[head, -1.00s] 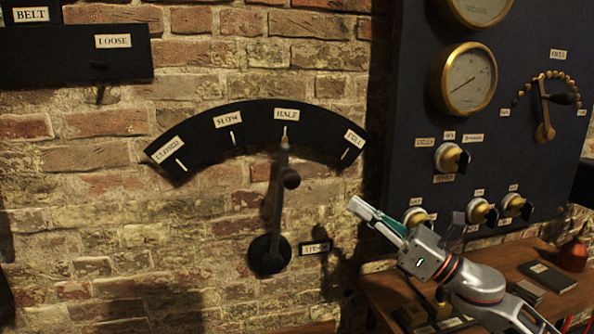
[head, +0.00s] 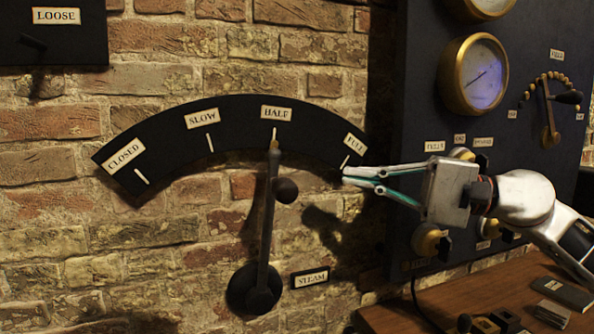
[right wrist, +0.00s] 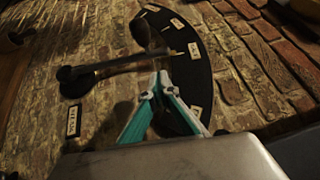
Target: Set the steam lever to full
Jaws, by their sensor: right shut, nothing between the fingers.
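The steam lever (head: 266,222) is a dark arm on a round pivot (head: 254,289), with a round dark knob (head: 285,190). Its tip points at the HALF mark on the black curved scale (head: 237,119), which reads CLOSED, SLOW, HALF, FULL (head: 355,144). My right gripper (head: 345,175) is shut and empty, just below the FULL mark and right of the knob, apart from it in the head view. The right wrist view shows the fingertips (right wrist: 160,76), the lever (right wrist: 115,66) and the knob (right wrist: 140,31) beyond them. My left gripper is not in view.
A STEAM plate (head: 310,278) is on the brick wall right of the pivot. A dark panel with brass gauges (head: 473,75) and knobs stands at right, behind my right arm. A wooden table (head: 400,316) is below it. The wall between knob and gripper is clear.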

